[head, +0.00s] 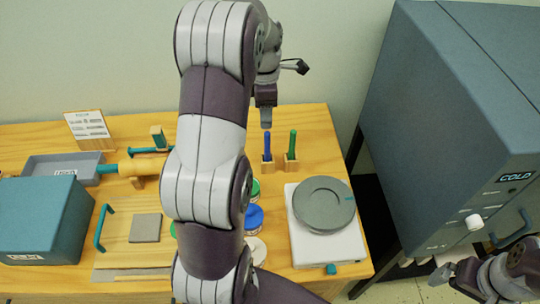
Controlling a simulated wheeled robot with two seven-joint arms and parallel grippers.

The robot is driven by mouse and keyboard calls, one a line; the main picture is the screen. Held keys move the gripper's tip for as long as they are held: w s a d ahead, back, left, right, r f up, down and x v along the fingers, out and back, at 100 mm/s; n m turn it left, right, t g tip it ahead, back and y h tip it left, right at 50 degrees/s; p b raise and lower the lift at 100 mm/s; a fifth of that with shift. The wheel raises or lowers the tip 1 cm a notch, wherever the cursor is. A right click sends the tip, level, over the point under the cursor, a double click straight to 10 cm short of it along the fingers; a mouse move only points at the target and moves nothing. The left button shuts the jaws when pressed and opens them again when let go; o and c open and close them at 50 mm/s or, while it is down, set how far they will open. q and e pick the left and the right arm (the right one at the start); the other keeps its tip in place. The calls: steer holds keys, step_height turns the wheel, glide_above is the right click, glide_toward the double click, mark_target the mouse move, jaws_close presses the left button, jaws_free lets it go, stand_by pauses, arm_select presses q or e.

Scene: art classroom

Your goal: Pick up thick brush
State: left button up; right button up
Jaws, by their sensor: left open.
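A blue brush-like tool (267,146) and a green one (292,144) stand upright in small wooden holders on the table. I cannot tell from this view which is the thick brush. My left gripper (266,122) points down directly over the top of the blue tool and is open. Its fingers overlap in this view, and I cannot tell whether they touch or surround the tool's top. My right gripper (462,272) is at the lower right, off the table, and its jaws are unclear.
My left arm hides the table's middle. A turntable (323,203) on a white base is at the right. Green and blue lidded jars (254,217) are partly hidden. A teal box (42,215), grey tray (47,166) and rolling pin (142,166) are left. A large "COLD" cabinet (440,120) stands right.

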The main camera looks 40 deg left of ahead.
mark_target(268, 132)
arm_select(q)
steer(key=f, duration=0.1)
steer(key=f+b, duration=0.1)
steer(key=f, duration=0.1)
steer(key=f+b, duration=0.1)
steer(key=shift+w+d+f, duration=0.2)
steer(key=shift+d+f, duration=0.15)
steer(key=f, duration=0.5)
steer(key=shift+s+f, duration=0.25)
steer(key=shift+f, duration=0.1)
steer(key=shift+w+f, duration=0.1)
steer(key=shift+f, duration=0.3)
jaws_close()
arm_select(e)
steer(key=f, duration=0.3)
steer(key=shift+w+d+f, duration=0.15)
steer(key=shift+d+f, duration=0.05)
